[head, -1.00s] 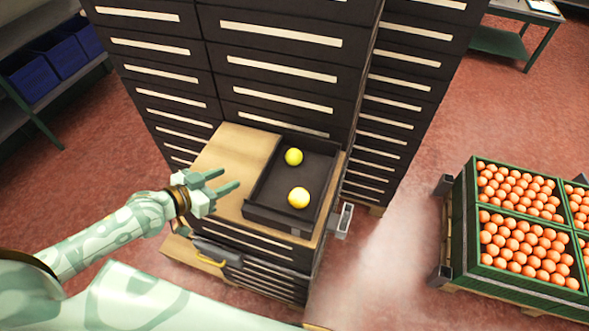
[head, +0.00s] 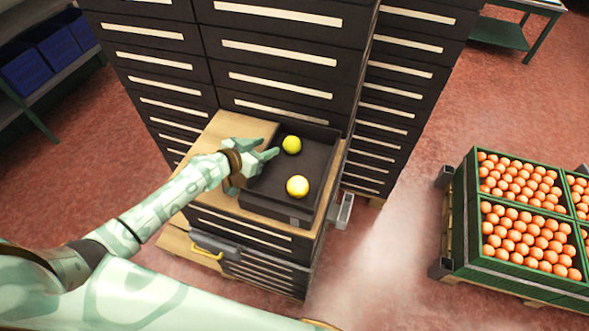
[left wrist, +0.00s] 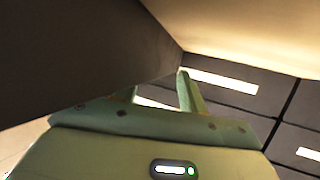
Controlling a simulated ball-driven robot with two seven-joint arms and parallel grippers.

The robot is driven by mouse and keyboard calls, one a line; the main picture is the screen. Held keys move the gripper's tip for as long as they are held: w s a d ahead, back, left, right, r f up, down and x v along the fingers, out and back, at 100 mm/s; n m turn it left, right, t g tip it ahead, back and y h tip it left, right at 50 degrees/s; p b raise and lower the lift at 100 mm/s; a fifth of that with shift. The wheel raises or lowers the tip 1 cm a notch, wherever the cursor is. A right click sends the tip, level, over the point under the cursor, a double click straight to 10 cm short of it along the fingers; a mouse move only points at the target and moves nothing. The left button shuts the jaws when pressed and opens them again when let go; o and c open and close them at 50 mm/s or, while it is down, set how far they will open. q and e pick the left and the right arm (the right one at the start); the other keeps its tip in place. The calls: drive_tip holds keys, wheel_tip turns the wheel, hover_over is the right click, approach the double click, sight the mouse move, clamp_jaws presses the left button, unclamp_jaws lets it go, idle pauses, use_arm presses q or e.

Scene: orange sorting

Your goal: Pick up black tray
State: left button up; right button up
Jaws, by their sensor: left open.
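The black tray (head: 318,201) lies on the wooden top of a low drawer cabinet in the head view. It holds two yellow round fruits, one (head: 292,145) toward the back and one (head: 297,186) toward the front. My left gripper (head: 268,156) is open at the tray's left side, with its fingers at the left wall. In the left wrist view, the open fingers (left wrist: 160,92) show close to a large dark surface, likely the tray. Whether they touch the tray I cannot tell. My right gripper is not in view.
Tall dark drawer cabinets (head: 280,55) stand right behind the tray. The low cabinet's wooden top (head: 222,135) is bare at the back left. Green crates of oranges (head: 462,235) stand on the floor at the right, with open red floor between. Blue bins (head: 35,70) sit on a shelf at the far left.

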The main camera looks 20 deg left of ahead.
use_arm(q)
drive_tip(key=shift+s, duration=0.1)
clamp_jaws()
drive_tip(key=shift+r, duration=0.1)
